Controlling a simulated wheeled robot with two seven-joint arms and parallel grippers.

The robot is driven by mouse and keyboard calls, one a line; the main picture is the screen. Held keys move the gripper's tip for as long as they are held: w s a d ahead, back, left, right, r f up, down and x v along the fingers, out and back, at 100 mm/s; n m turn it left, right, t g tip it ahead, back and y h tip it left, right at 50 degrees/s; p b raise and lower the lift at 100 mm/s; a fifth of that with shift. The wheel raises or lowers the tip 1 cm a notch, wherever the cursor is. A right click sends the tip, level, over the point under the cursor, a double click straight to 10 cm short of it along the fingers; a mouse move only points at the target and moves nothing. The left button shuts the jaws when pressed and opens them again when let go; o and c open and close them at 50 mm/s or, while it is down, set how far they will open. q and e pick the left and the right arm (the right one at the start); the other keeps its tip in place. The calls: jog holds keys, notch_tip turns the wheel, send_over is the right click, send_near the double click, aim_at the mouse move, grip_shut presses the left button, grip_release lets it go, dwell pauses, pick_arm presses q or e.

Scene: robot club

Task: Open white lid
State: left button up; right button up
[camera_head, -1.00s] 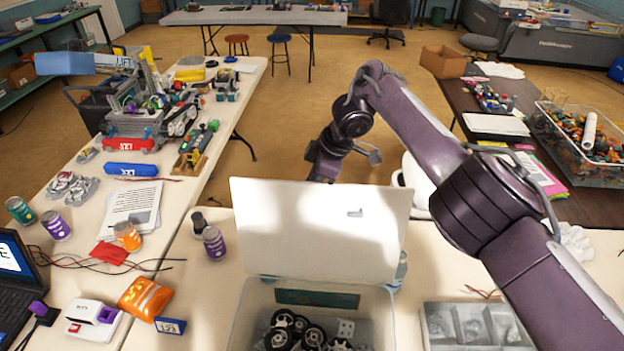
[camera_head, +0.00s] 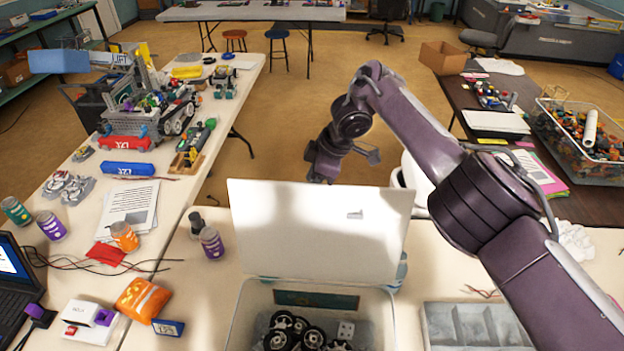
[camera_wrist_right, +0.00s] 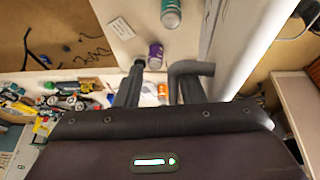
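The white lid (camera_head: 318,228) stands raised, nearly upright, at the far edge of a clear bin (camera_head: 238,318) in the head view. The bin holds black wheels (camera_head: 290,328) and other parts. My left gripper is not in view.
A purple can (camera_head: 211,242) stands left of the lid. An orange pouch (camera_head: 144,299) and a laptop (camera_head: 14,275) lie further left. A grey divided tray (camera_head: 475,325) sits right of the bin. A box of colourful parts (camera_head: 590,130) is on the dark table.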

jog(key=shift+r, duration=0.15)
jog(key=p+v, duration=0.1)
jog(key=v, duration=0.6)
jog(key=shift+r, duration=0.25)
jog(key=shift+d, duration=0.15)
dwell(0.3)
